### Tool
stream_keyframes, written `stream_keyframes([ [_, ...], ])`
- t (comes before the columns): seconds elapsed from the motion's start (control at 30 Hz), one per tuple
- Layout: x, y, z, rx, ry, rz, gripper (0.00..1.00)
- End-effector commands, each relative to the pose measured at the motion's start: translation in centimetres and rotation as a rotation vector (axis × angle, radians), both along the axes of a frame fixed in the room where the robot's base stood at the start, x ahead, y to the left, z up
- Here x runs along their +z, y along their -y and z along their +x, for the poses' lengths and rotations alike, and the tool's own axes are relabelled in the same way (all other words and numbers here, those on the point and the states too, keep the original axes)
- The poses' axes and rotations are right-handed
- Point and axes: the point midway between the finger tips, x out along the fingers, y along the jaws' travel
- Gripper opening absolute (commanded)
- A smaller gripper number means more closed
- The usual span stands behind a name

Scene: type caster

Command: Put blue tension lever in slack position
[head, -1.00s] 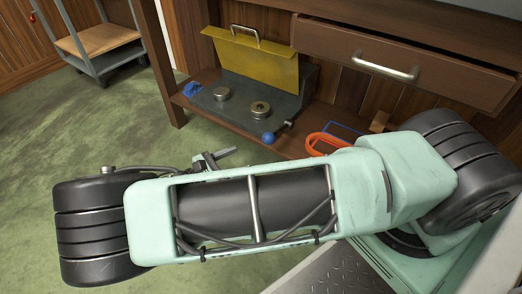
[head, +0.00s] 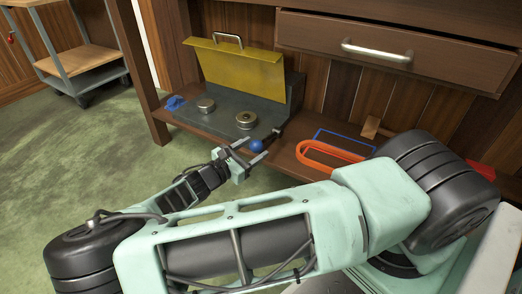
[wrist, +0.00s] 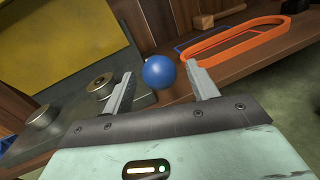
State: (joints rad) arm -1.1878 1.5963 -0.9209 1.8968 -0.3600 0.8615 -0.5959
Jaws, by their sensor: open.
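The blue ball knob of the tension lever (head: 256,145) sits at the front right corner of a dark grey machine (head: 222,126) on the low wooden shelf. The lever's dark shaft runs back and right from the knob. In the wrist view the blue knob (wrist: 159,72) is ahead of and between the fingertips, and its shaft is hidden. My gripper (head: 246,158) is open and empty, just in front of the knob; its two grey fingers show in the wrist view (wrist: 157,88). I cannot tell whether a finger touches the knob.
The machine has two round metal spools (head: 246,120) and a raised yellow cover (head: 236,68). A drawer (head: 390,50) hangs above. Green floor is open at left.

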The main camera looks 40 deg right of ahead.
Motion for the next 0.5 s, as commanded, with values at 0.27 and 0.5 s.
stream_keyframes([
  [0.27,-0.2,3.5,0.4,-0.001,-0.001,-0.001,0.59],
  [0.5,0.1,4.0,0.4,0.0,-0.001,0.0,0.59],
])
